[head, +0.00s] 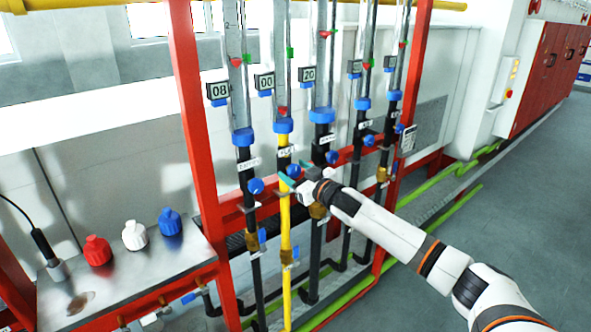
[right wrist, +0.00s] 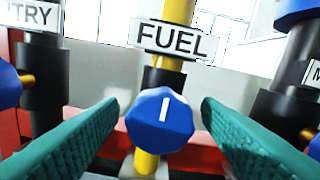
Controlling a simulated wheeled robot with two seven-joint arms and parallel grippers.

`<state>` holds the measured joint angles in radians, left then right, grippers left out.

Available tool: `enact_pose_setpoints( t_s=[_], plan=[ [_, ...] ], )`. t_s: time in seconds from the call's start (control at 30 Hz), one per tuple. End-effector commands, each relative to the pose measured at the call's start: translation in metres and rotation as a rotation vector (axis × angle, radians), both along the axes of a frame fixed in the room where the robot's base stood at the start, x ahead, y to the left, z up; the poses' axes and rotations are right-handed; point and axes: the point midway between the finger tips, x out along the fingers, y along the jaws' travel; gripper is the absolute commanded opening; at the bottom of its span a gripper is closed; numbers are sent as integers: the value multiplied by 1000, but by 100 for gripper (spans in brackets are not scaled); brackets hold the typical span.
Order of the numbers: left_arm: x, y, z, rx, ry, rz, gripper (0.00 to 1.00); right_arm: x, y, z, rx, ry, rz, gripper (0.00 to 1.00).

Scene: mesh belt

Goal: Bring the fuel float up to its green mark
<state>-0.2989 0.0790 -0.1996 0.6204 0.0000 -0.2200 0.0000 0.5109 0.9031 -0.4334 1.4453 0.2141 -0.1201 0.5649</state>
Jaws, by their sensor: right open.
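The fuel line is the yellow pipe (head: 285,215), second from the left, with a clear tube (head: 280,80) above it. Its red float (head: 282,111) sits low in the tube, well below the green mark (head: 288,53). Its display (head: 264,81) reads 00. The blue fuel knob (right wrist: 162,120), with a white line close to upright, sits under the FUEL label (right wrist: 172,40). My right gripper (head: 286,188) is open at this knob. In the right wrist view its green fingers stand either side of the knob with gaps. My left gripper is out of view.
Similar tubes with blue knobs stand close on both sides, such as the left knob (head: 256,186). A red frame (head: 195,110) surrounds them. Red, white and blue caps stand on a metal bench (head: 140,270) at left. Open floor (head: 500,215) lies at right.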

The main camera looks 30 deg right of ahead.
Motion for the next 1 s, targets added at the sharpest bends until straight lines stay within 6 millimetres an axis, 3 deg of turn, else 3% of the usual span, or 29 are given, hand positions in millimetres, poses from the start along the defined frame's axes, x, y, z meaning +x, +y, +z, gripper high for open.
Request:
enact_pose_setpoints(
  t_s=[0.3,0.6,1.0],
  plan=[
    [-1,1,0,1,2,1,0,2,1,0,0,0,1,59],
    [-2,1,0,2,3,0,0,2,0,0,0,0,0,14],
    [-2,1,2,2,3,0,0,2,0,0,-95,-7,0,14]
  ],
)
